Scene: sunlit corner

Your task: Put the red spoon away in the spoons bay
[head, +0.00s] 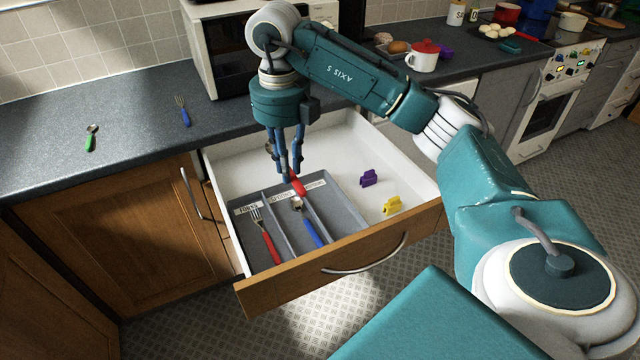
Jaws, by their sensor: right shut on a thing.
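My right gripper (285,176) points down over the back of the open drawer and is shut on the red spoon (297,184). The spoon's red handle shows at the fingertips; much of the rest is hidden by the fingers. The spoon is above the back edge of the grey cutlery tray (350,212), near the label of the middle bay, which seems to read spoons. A blue-handled spoon (312,234) lies in that bay. A red-handled fork (268,243) lies in the left bay, labelled forks. The right bay looks empty. My left gripper is not in view.
The drawer (422,222) is pulled out, with a purple clip (368,178) and a yellow clip (392,205) right of the tray. A green spoon (91,138) and blue fork (183,112) lie on the counter. A microwave (203,50) stands behind my arm.

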